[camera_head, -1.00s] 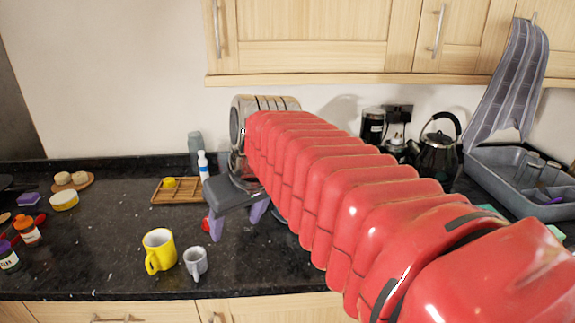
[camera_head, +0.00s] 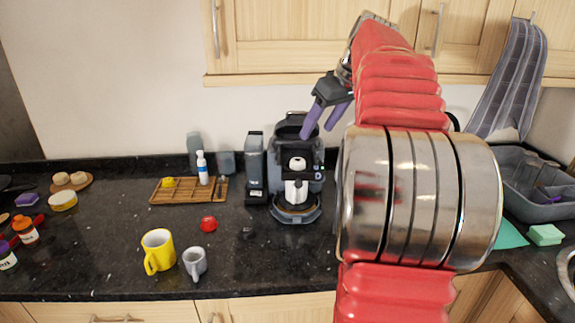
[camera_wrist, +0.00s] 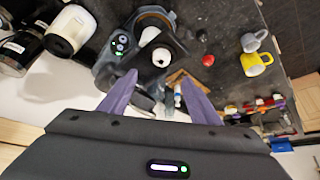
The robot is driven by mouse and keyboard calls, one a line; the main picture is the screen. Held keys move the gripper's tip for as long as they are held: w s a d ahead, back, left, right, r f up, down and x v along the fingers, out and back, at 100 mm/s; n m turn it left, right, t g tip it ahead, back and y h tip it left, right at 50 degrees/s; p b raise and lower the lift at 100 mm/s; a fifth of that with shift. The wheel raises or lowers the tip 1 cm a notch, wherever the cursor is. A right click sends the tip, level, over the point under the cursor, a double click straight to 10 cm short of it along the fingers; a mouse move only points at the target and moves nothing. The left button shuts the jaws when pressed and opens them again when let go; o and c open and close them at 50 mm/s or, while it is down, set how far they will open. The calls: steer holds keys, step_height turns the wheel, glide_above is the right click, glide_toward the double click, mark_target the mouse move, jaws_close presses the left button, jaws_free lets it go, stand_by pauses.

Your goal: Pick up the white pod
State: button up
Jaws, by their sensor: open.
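A small white rounded piece (camera_head: 297,163) shows at the front of the dark coffee machine (camera_head: 270,158), above a white-and-metal jug (camera_head: 296,187). I cannot tell for sure that it is the white pod. In the wrist view, white parts (camera_wrist: 149,36) show at the machine (camera_wrist: 106,68), beyond my fingers. My gripper (camera_head: 317,133) is open and empty, with purple fingers pointing down, above the machine's upper right in the head view. In the wrist view, the gripper (camera_wrist: 160,76) has its fingers spread wide.
A red pod (camera_head: 208,223) and a dark pod (camera_head: 248,232) lie on the counter. A yellow mug (camera_head: 158,251) and grey mug (camera_head: 194,263) stand at the front. A wooden tray (camera_head: 188,197) is left. My arm hides the kettle area; wall cabinets are close above.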

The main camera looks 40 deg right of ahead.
stand_by(0.3)
glide_toward(298, 161)
steer(key=shift+d+x, duration=0.15)
steer(key=shift+x, duration=0.75)
steer(key=shift+d+x, duration=0.15)
steer(key=shift+x, duration=0.7)
steer(key=shift+w, duration=0.1)
steer(key=x, duration=0.5)
steer(key=shift+w+a+r, duration=0.1)
steer(key=shift+a, duration=0.05)
steer(key=shift+a+f, duration=0.1)
steer(key=shift+f, duration=0.2)
